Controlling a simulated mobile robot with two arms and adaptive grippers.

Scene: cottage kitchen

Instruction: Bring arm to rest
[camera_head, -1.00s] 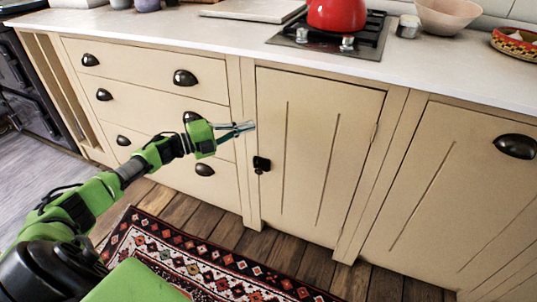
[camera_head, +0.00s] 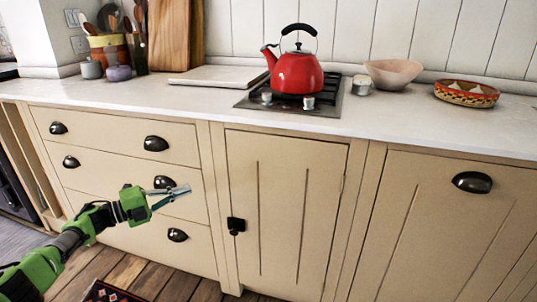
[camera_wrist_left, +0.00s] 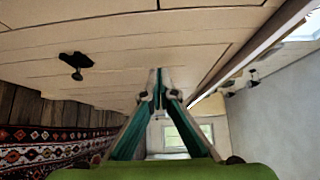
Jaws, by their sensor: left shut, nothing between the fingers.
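My left arm comes in from the lower left of the head view. Its green left gripper (camera_head: 180,194) is shut and empty, in front of the cream drawers and pointing right. The fingertips are apart from the cupboard door (camera_head: 285,210), to the left of its dark latch (camera_head: 236,226). In the left wrist view the gripper's fingers (camera_wrist_left: 158,90) meet at their tips with nothing between them. The latch also shows there (camera_wrist_left: 75,65) at the upper left. My right gripper is not in view.
A red kettle (camera_head: 297,78) stands on the hob (camera_head: 340,110). A pink bowl (camera_head: 393,73) and a patterned basket (camera_head: 466,94) are to its right on the white worktop (camera_head: 420,122). Drawer handles (camera_head: 156,143) stick out near my left gripper. A patterned rug (camera_wrist_left: 45,148) lies on the wooden floor.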

